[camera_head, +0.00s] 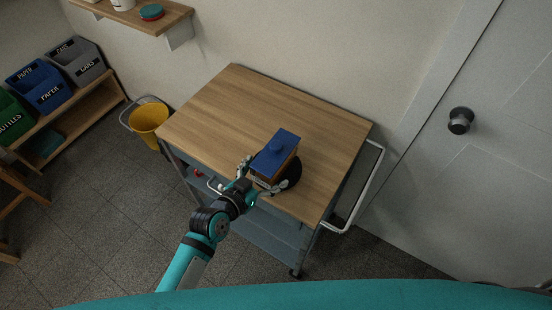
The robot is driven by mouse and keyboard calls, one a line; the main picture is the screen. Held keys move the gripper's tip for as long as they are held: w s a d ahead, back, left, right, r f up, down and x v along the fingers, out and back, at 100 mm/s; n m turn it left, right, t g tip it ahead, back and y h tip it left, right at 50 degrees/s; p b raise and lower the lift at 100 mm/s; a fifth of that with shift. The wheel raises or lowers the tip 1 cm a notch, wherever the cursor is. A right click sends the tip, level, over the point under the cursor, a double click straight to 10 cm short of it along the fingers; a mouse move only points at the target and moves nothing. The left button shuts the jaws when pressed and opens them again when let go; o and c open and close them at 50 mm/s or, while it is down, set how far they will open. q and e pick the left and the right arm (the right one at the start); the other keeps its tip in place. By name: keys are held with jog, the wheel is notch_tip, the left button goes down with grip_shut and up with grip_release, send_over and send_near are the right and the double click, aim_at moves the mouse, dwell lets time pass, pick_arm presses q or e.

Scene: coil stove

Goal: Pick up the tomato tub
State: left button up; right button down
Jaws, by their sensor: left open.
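A box-shaped tub with a blue lid and orange-brown sides (277,154) stands on the wooden top of a cart (225,110), near its front edge. I take it to be the tomato tub; no label can be read. My left gripper (265,175) is open at the tub's near side, one finger by its left side and the other by its lower front right. I cannot tell whether the fingers touch it. The gripper hides part of the tub's lower front. My right gripper is not in view.
A dark round object (293,172) sits right behind the tub's right side. The cart has a white handle (362,190) and a lower shelf. A yellow bin (149,119) stands to the left. The cart top's back and left are clear.

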pick_arm(q)
jog(key=shift+x, duration=0.85)
jog(key=shift+s+a, duration=0.1)
jog(key=c, duration=1.3)
